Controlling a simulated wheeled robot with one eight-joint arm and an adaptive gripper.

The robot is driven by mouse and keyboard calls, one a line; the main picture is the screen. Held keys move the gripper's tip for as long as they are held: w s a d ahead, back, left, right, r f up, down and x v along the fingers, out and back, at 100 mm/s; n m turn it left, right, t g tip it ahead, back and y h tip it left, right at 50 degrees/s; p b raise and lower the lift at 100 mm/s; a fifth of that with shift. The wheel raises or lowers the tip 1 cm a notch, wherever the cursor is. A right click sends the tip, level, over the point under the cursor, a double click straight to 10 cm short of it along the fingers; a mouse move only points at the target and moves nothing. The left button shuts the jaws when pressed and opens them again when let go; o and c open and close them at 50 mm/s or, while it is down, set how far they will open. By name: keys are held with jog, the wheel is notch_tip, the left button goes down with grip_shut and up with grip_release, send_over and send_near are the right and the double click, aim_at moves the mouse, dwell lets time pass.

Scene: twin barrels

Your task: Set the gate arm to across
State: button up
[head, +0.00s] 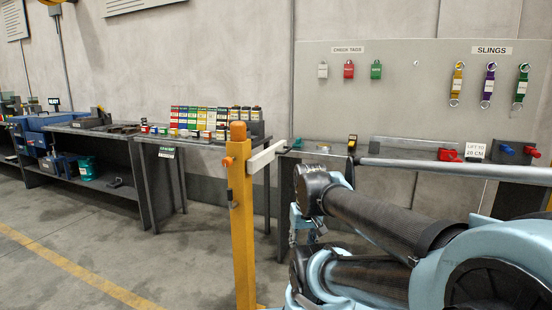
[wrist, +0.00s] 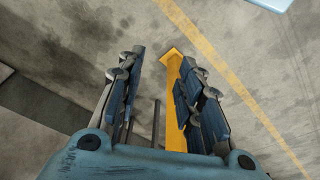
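A yellow post (head: 241,225) with an orange cap stands left of centre in the head view, with an orange knob on its left side. A short pale bar (head: 266,156) reaches from the post's upper part toward the back right. A long grey bar (head: 455,169) runs nearly level to the right edge; I cannot tell which bar is the gate arm. In the wrist view my gripper (wrist: 163,60) points downward with its fingers apart and nothing visibly held. A yellow post (wrist: 175,105) shows between and below the fingers; contact cannot be told.
A bench (head: 205,140) with coloured boxes stands behind the post. A board (head: 420,85) with tags and slings is at the back right. A yellow floor line (head: 80,268) crosses clear floor at left. My arm links cover the lower right.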

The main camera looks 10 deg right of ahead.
jog(key=w+a+r+m+t+y, duration=0.15)
jog(key=w+r, duration=0.25)
jog(key=w, duration=0.5)
jog(key=w+a+r+m+t+y, duration=0.1)
jog(key=w+r+m+t+y, duration=0.15)
jog(key=w, duration=0.65)
jog(key=w+a+r+m+t+y, duration=0.15)
jog(key=w+r, duration=0.25)
jog(key=w, duration=0.5)
jog(key=m+t+h, duration=0.2)
jog(key=m+t, duration=0.6)
send_near(288, 151)
jog(key=shift+y, duration=0.25)
jog(key=x, duration=0.7)
jog(key=d+x, duration=0.1)
jog(key=x, duration=0.3)
jog(key=shift+w+a+f, duration=0.1)
jog(key=shift+w+f, duration=0.15)
jog(key=shift+w, duration=0.2)
grip_shut()
